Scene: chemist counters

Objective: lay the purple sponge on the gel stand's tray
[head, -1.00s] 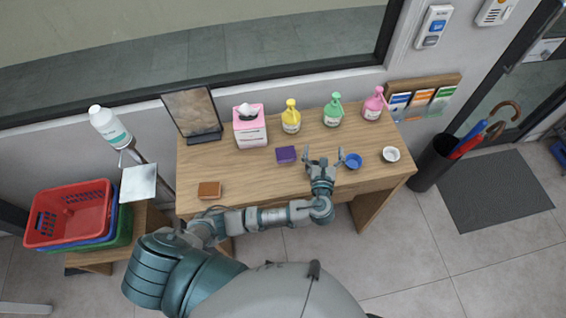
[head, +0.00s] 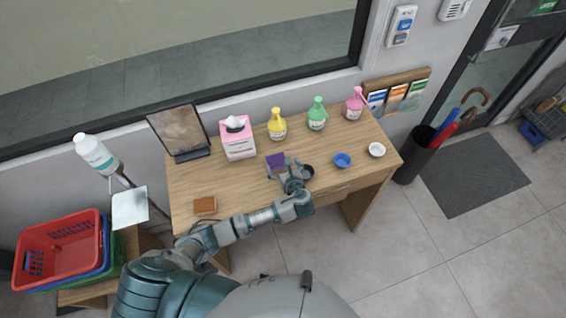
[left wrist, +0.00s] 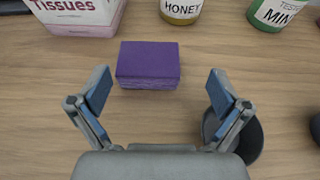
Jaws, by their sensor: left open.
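The purple sponge (head: 275,160) lies flat on the wooden desk. It also shows in the left wrist view (left wrist: 148,62), just beyond my fingertips and roughly centred between them. My left gripper (head: 286,169) is open and empty on the near side of the sponge; its two spread fingers also show in the left wrist view (left wrist: 158,88). The gel stand is left of the desk, with a white bottle (head: 96,153) at its top and a pale, bare tray (head: 130,207) lower down. My right gripper is out of view.
A dark bowl (left wrist: 252,138) sits by and partly behind my right-hand finger. A tissue box (head: 238,145), yellow (head: 277,128), green (head: 317,117) and pink bottles stand behind. Blue (head: 342,160) and white bowls are to the right. A brown sponge (head: 205,205) lies front left.

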